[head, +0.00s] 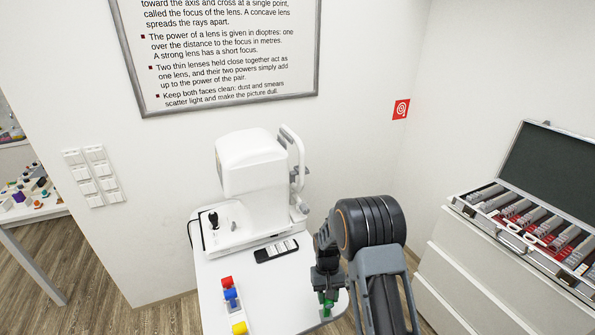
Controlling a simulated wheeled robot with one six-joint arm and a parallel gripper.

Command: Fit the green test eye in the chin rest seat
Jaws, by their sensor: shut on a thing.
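The green test eye (327,307) shows as a small green piece between the fingers of my gripper (327,296), which is shut on it. My gripper hangs over the front right edge of the white table (276,290). The white eye instrument (252,172) stands upright at the back of the table. Its chin and forehead rest frame (298,165) is on its right side, up and to the left of my gripper and apart from it. The chin rest seat itself is too small to make out clearly.
Red (227,282), blue (231,295) and yellow (239,328) pieces stand in a row at the table's left front. A dark remote-like box (276,251) lies before the instrument. An open lens case (509,236) sits on the drawer cabinet (470,274) at right.

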